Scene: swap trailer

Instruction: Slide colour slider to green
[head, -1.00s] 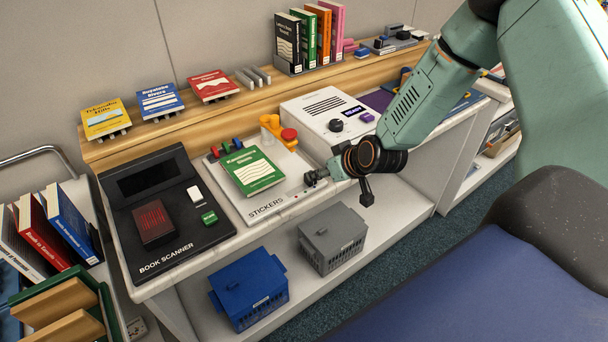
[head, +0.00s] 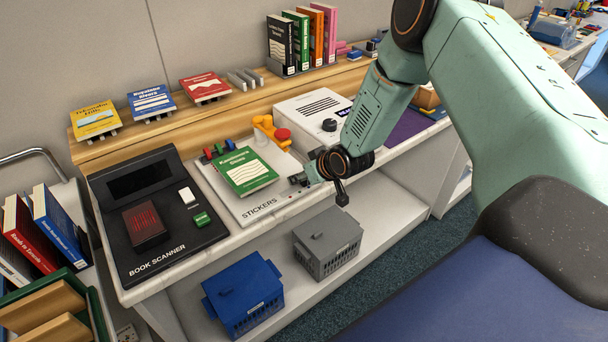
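My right gripper (head: 298,180) reaches in from the right, low over the right edge of the white STICKERS board (head: 228,197). Its fingers are small and dark here, and I cannot tell whether they are open or shut. I cannot make out a slider handle; the board's right end is partly hidden by the gripper. My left gripper is not in view.
An orange dispenser with a red knob (head: 283,134) stands behind the board. A black book scanner (head: 160,215) is to the left and a white machine (head: 307,118) to the right. Blue (head: 243,295) and grey (head: 328,243) crates sit on the shelf below.

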